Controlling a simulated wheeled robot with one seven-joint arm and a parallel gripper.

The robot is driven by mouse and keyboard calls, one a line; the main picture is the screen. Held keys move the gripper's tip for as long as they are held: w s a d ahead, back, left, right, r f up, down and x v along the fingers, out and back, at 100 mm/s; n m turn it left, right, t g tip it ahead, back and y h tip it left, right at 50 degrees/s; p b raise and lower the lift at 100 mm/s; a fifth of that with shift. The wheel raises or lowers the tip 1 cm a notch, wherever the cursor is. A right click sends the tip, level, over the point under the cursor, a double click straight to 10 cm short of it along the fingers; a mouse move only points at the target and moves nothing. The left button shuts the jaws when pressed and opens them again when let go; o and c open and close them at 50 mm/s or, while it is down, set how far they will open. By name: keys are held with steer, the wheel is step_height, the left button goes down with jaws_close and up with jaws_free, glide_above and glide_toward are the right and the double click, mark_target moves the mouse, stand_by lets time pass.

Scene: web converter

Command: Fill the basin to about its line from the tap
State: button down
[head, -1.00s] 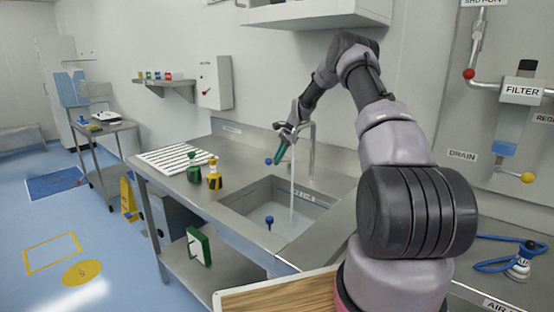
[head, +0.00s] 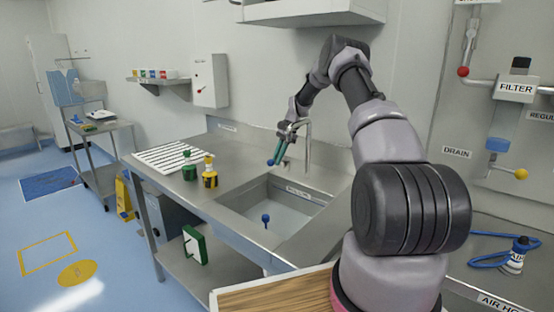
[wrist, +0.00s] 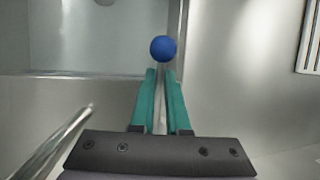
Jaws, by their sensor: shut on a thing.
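The steel basin (head: 232,208) is sunk in the counter. Pale water (head: 285,213) lies in it, and a small blue-topped piece (head: 266,219) stands there. A label (head: 298,191) is on its back inner wall, too small to read. The tap (head: 309,145) rises behind the basin, and no stream falls from it. My gripper (head: 280,150), with teal fingers, is shut on the tap's lever beside the spout. The lever's blue knob (wrist: 163,48) sticks out past the fingertips in the wrist view; it also shows in the head view (head: 271,162).
Green (head: 190,166) and yellow-black (head: 210,173) bottles stand left of the basin, near a white ribbed rack (head: 165,157). A wooden board (head: 275,293) lies in front. A filter panel (head: 515,89) is at right.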

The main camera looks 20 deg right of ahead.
steer(key=shift+d, duration=0.1)
steer(key=c, duration=0.9)
jaws_free()
steer(key=shift+r, duration=0.1)
steer(key=v, duration=1)
steer(key=shift+d+r, duration=0.15)
steer(key=shift+r, duration=0.15)
